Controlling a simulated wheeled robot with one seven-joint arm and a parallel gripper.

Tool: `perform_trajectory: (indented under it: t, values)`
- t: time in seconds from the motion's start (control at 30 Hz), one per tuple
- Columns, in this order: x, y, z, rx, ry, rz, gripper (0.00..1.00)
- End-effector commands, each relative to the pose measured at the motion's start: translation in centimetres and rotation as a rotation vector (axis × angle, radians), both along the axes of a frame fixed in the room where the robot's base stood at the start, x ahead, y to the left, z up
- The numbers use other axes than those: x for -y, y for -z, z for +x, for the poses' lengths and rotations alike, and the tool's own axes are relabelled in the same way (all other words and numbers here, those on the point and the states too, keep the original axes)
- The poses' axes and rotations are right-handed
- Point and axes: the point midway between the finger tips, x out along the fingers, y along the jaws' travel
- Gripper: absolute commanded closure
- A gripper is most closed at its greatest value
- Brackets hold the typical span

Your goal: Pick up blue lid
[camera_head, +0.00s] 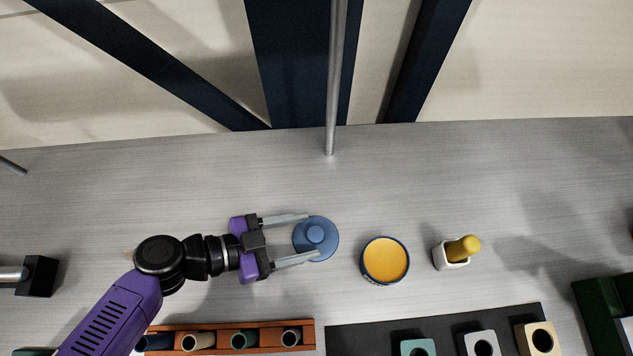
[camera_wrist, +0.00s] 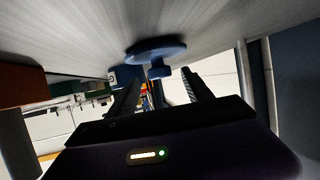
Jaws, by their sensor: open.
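The blue lid (camera_head: 325,245) is a round disc with a raised knob, on the grey metal surface left of the yellow-topped round container. My gripper (camera_head: 309,238) is open, its two fingers pointing right. The fingertips reach the lid's left side, with the knob just beyond or level with the tips. Whether the fingers touch the lid, I cannot tell. In the wrist view the lid (camera_wrist: 155,50) shows ahead with its knob, roughly between the two fingers (camera_wrist: 158,92), apart from them.
A round container (camera_head: 386,282) with a yellow-orange top stands right of the lid. A white cup (camera_head: 452,256) holds a yellow object. An orange rack (camera_head: 262,324) and a dark mat (camera_head: 362,338) with coloured blocks lie in front. A metal pole (camera_head: 332,110) rises behind.

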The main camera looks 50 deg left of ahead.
Motion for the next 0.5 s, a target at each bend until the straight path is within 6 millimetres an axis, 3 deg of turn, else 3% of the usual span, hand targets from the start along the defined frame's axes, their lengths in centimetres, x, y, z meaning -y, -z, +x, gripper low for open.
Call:
perform_trajectory:
  t: [0.2,0.5]
  values:
    - [1.2,0.9,2.6,0.001,0.0,-0.002,0.41]
    - [1.4,1.4,3.1,0.0,0.0,0.0,0.41]
